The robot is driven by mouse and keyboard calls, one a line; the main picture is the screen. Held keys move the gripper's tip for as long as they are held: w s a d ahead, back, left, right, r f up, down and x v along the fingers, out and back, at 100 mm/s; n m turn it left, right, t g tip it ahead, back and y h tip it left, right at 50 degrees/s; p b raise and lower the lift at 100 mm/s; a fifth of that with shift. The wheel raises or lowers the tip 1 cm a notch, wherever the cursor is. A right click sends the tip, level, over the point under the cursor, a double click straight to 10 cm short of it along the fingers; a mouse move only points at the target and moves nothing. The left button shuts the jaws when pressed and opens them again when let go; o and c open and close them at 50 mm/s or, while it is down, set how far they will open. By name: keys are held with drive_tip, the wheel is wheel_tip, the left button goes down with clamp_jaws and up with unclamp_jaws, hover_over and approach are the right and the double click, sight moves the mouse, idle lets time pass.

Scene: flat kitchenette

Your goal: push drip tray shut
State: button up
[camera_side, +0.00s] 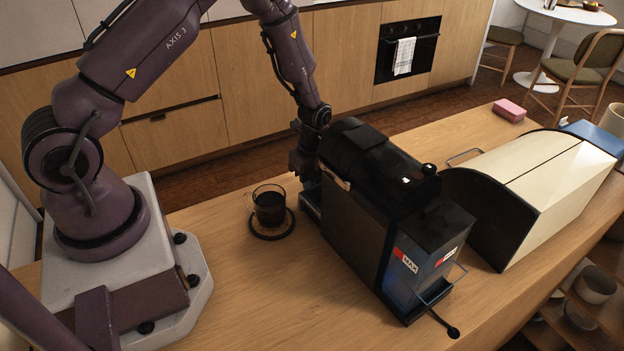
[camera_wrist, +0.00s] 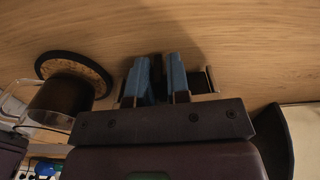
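The coffee machine (camera_side: 345,215) is a dark boxy unit on the wooden counter in the side view. The drip tray (camera_side: 311,208) is a thin metal-edged piece low at the machine's left side, and part of it sticks out. In the wrist view, part of the tray (camera_wrist: 208,80) shows behind and beside the fingers. My gripper (camera_wrist: 158,62) points down at the tray, its two blue fingers slightly apart with no held object visible. In the side view my gripper is low beside the machine, its fingertips hidden. I cannot tell whether the fingers touch the tray.
A glass cup of dark coffee (camera_side: 269,206) stands on a round dark coaster (camera_side: 272,233), close to the tray. A cream bread bin (camera_side: 545,185) is right of the machine, and a pink sponge (camera_side: 509,110) lies farther back. The counter in front of the coaster is clear.

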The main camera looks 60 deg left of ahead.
drive_tip(key=shift+o, duration=0.9)
drive_tip(key=shift+d, duration=0.1)
